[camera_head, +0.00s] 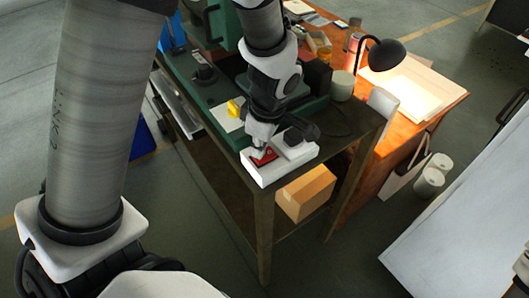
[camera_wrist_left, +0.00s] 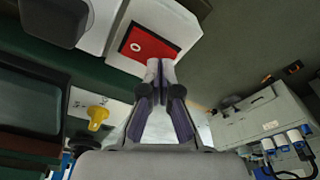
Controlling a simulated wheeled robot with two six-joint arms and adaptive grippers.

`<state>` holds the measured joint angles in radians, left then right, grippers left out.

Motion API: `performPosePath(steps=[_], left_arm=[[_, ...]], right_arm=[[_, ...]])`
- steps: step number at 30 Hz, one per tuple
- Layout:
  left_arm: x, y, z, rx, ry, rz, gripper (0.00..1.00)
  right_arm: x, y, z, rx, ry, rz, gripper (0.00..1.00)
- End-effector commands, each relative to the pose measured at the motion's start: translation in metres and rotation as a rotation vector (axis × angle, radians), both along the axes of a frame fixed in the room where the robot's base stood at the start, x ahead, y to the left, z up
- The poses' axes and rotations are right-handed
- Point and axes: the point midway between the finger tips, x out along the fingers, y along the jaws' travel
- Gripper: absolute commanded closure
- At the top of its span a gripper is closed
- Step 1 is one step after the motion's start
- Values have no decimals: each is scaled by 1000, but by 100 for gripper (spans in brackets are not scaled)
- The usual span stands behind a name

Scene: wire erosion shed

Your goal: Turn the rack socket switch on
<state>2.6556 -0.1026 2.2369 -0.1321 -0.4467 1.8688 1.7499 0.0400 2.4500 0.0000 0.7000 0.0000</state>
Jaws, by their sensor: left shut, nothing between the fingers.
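The rack socket (camera_head: 262,178) is a white block at the near corner of a dark metal rack. Its red switch (camera_head: 265,158) is at the left end of the block. In the left wrist view the socket (camera_wrist_left: 188,28) is at the top, with the red switch (camera_wrist_left: 152,44) in a dark frame. My left gripper (camera_head: 262,148) is shut and empty, its fingertips right at the switch. In the left wrist view its fingertips (camera_wrist_left: 160,64) overlap the lower edge of the red face. I cannot tell whether they touch it.
A black plug (camera_head: 293,137) sits on the socket's right part. A green machine with a yellow knob (camera_head: 234,107) stands behind on the rack. A cardboard box (camera_head: 306,192) lies on the lower shelf. A wooden desk (camera_head: 438,91) with a black lamp (camera_head: 386,53) is at right.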

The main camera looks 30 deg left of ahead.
Motion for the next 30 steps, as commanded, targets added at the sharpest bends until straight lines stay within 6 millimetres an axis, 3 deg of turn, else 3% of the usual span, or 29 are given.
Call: performPosePath(steps=[16, 30], left_arm=[[0, 0, -4, 0, 0, 0, 100], [0, 0, 41, 0, -1, 0, 100]], right_arm=[[0, 0, -3, 0, 0, 0, 60], [0, 0, 37, 0, 0, 0, 60]])
